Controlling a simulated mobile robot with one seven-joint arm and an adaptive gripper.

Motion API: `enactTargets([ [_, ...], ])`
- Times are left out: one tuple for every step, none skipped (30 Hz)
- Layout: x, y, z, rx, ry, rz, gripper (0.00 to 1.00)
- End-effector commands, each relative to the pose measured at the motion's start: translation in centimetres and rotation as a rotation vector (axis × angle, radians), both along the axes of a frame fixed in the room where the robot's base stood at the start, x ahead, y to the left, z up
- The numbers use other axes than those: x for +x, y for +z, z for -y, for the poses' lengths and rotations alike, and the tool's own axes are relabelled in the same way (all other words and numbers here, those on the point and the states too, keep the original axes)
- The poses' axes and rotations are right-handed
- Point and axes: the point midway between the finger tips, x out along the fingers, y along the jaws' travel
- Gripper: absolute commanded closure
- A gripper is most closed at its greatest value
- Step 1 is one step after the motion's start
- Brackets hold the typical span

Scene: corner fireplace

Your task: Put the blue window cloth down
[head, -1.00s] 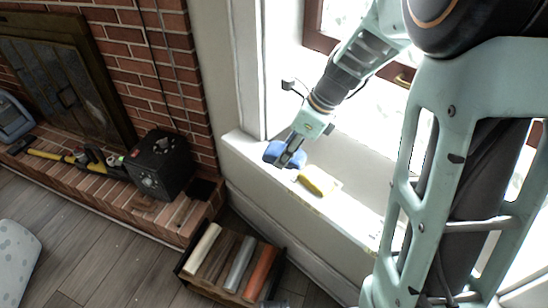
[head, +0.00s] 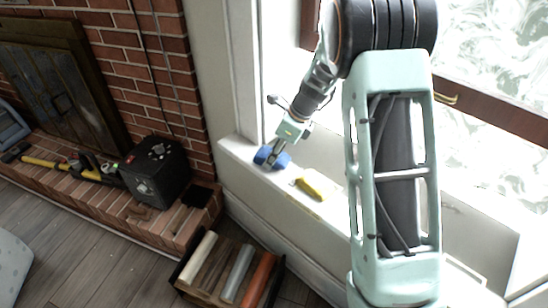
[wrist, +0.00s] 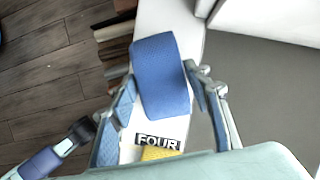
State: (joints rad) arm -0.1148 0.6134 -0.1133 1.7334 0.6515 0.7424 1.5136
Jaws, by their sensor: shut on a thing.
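The blue window cloth (head: 262,156) is a folded blue pad at the left end of the white window sill (head: 328,212). My gripper (head: 274,158) is shut on it, pointing down. In the wrist view the cloth (wrist: 160,72) lies between my two fingers (wrist: 160,88), with the pale sill behind it. The cloth is on the sill or just above it; I cannot tell if it touches. My fingers hide part of it in the head view.
A yellow item (head: 312,188) lies on the sill right of the cloth; a label reading FOUR (wrist: 158,143) shows near it. Below stands a crate (head: 215,291) of coloured rolls. A black box (head: 155,172) is on the brick hearth. The sill's front edge is close.

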Motion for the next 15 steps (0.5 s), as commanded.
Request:
enactTargets([
  [-0.03,-0.79,-0.01,0.0,0.0,-0.001,0.74],
  [-0.02,-0.96,-0.03,0.0,0.001,-0.001,0.74],
  [-0.01,-1.01,-0.03,0.0,0.002,0.001,0.74],
  [-0.01,-0.97,-0.04,0.001,0.002,0.001,0.74],
  [0.0,-0.92,-0.03,0.0,0.001,0.002,0.74],
  [0.0,-0.89,-0.04,0.0,0.001,0.002,0.74],
  [-0.01,-0.89,-0.04,0.0,0.001,0.002,0.75],
  [-0.01,-0.89,-0.04,0.0,0.001,0.002,0.75],
  [-0.01,-0.9,-0.03,0.001,0.002,0.001,0.75],
  [-0.02,-0.94,-0.03,0.001,0.002,0.001,0.75],
  [-0.03,-1.04,-0.02,0.0,0.001,0.0,0.75],
  [-0.02,-1.18,-0.02,0.0,0.001,0.0,0.75],
  [-0.03,-1.28,-0.02,0.0,0.001,0.0,0.75],
  [-0.02,-1.24,-0.02,0.0,0.002,0.001,0.53],
  [-0.02,-1.21,-0.02,-0.001,0.001,0.002,0.49],
])
